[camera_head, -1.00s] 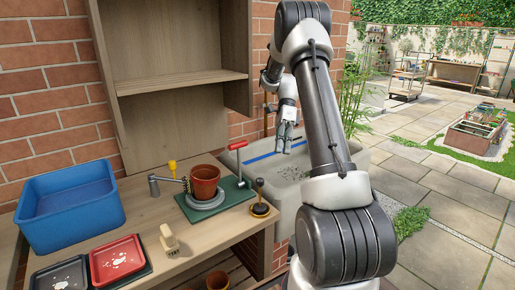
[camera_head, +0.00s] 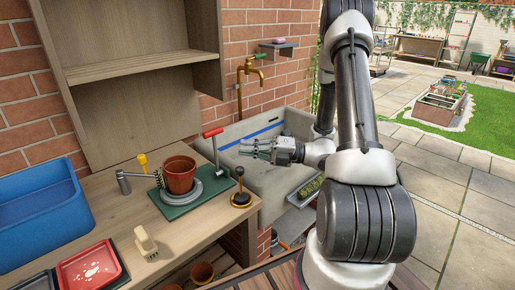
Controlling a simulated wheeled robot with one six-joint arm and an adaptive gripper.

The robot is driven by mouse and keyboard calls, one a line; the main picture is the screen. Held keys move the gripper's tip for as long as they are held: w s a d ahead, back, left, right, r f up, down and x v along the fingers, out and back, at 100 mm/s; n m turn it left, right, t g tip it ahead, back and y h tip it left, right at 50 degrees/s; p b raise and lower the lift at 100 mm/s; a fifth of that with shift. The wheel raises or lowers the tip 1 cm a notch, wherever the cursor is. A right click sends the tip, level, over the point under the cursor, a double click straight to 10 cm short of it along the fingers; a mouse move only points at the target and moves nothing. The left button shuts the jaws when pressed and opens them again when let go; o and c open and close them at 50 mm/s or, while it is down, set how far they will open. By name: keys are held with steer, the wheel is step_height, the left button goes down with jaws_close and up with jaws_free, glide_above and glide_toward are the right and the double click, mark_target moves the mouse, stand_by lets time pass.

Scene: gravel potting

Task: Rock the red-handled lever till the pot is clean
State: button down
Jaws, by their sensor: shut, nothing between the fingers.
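The red-handled lever (camera_head: 214,148) stands at the back right corner of a green base plate (camera_head: 192,204), its red grip at the top. The terracotta pot (camera_head: 180,176) stands upright on a round grey turntable (camera_head: 208,187) on that plate. A brush on a metal arm (camera_head: 138,177) reaches the pot's left side. I cannot tell how clean the pot is. My gripper (camera_head: 258,149) is shut and empty, over the stone sink to the right of the lever, pointing left and apart from the lever.
A black-knobbed plunger (camera_head: 240,187) stands right of the plate. A yellow-topped peg (camera_head: 142,161), a wooden brush (camera_head: 146,243), a red tray (camera_head: 90,271) and a blue tub (camera_head: 40,215) are on the bench. A brass tap (camera_head: 251,72) rises behind the sink (camera_head: 292,122).

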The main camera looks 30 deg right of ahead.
mark_target(212, 135)
steer(key=w+a+r, duration=0.1)
steer(key=w+a, duration=0.4)
steer(key=w, duration=0.1)
steer(key=shift+a, duration=0.25)
steer(key=shift+s+r, duration=0.1)
steer(key=shift+w+a+r+m+g+h, duration=0.15)
steer(key=shift+w+m+h, duration=0.1)
steer(key=shift+w, duration=0.25)
steer(key=shift+w+a+r+m+g+h, duration=0.15)
steer(key=shift+w+m+h, duration=0.1)
steer(key=shift+w, duration=0.25)
steer(key=w+a+f+m+g+h, duration=0.1)
steer(key=w+a+m, duration=0.1)
steer(key=w, duration=0.6)
steer(key=shift+a+f+h, duration=0.15)
steer(key=shift+a+h, duration=0.2)
steer(key=shift+h, duration=0.05)
steer(key=shift+w, duration=0.1)
